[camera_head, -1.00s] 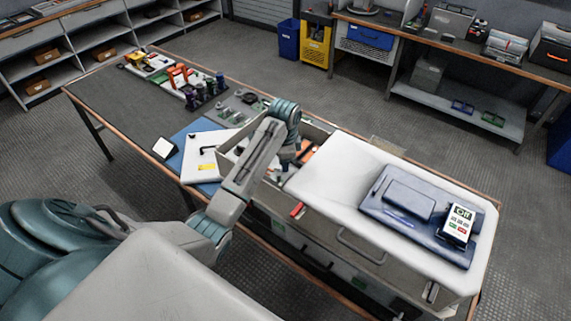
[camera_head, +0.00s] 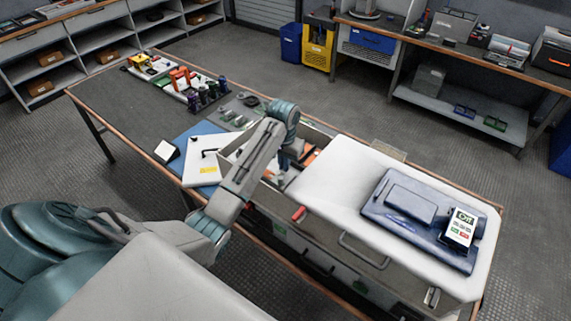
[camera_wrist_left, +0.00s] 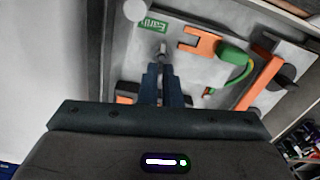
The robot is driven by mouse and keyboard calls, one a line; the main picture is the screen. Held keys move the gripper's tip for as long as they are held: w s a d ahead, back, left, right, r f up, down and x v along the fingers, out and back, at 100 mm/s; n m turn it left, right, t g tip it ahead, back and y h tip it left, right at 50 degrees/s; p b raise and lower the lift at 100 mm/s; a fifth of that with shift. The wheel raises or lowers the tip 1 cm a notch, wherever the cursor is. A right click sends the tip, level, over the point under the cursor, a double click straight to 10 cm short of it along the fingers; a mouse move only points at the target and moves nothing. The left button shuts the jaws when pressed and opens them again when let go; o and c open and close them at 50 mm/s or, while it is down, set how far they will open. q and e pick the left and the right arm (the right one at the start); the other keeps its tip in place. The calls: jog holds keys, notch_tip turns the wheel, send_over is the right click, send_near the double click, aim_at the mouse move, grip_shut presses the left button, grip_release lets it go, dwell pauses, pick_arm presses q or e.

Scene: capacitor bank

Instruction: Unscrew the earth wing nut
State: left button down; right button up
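In the left wrist view, a small grey metal post with the earth wing nut (camera_wrist_left: 162,50) stands on a pale panel below a green "Earth" label (camera_wrist_left: 153,25). My left gripper (camera_wrist_left: 161,68) points at it, its two dark fingers close together with the post between their tips. The fingers look shut on the nut, whose wings they mostly hide. In the head view, my left gripper (camera_head: 283,172) reaches down into the open part of the bench unit, partly hidden by its own arm. My right gripper is not in view.
A green-and-yellow cable (camera_wrist_left: 240,70) and orange parts (camera_wrist_left: 203,42) lie right of the post. The unit's white cover (camera_head: 335,175) carries a blue case and a device reading "Off" (camera_head: 461,226). A white board (camera_head: 203,165) lies left of the unit; the bench beyond is partly clear.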

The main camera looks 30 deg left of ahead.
pick_arm(q)
jog(key=n, duration=0.4)
jog(key=shift+s+a+f+n, duration=0.25)
jog(key=shift+s+f+n, duration=0.05)
jog(key=shift+s+f, duration=0.1)
dwell(0.4)
jog(key=c, duration=1.7)
grip_release()
jog(key=shift+o, duration=0.4)
jog(key=shift+w+r, duration=0.1)
jog(key=shift+r, duration=0.05)
jog(key=shift+r, duration=0.1)
